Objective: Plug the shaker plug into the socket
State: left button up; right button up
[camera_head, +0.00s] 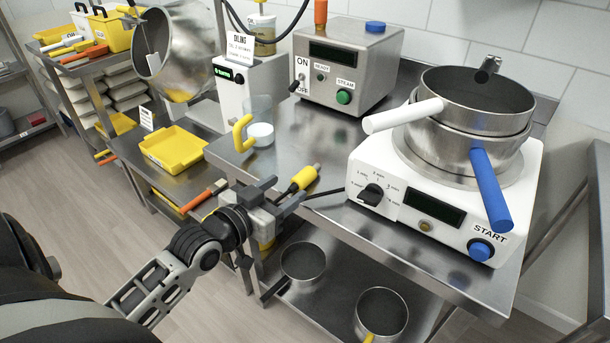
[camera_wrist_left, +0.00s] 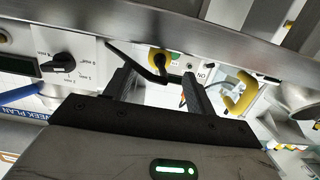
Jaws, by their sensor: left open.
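The shaker plug (camera_head: 305,177) has a yellow body and a black part, and lies at the near left edge of the steel table, with a black cord running right toward the white shaker (camera_head: 400,200). My left gripper (camera_head: 284,193) is open at that edge, its fingers reaching toward the plug. In the left wrist view the plug (camera_wrist_left: 158,60) shows beyond and between the open fingers (camera_wrist_left: 159,88); I cannot tell whether they touch it. I cannot make out the socket clearly. My right gripper is not in view.
Pots with a white and a blue handle (camera_head: 489,180) stand on the shaker. A steel control box (camera_head: 345,65) stands behind. A yellow-handled container (camera_head: 257,130) sits left of the plug. Pans (camera_head: 382,312) rest on the lower shelf. A yellow tray (camera_head: 172,148) is at the left.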

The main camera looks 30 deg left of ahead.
aim_at(296, 183)
pick_arm(q)
jog(key=w, duration=0.5)
jog(key=w+f, duration=0.1)
jog(key=w, duration=0.1)
jog(key=shift+w+d+p, duration=0.15)
jog(key=shift+d+p, duration=0.15)
jog(key=shift+d, duration=0.05)
jog(key=c, duration=1.1)
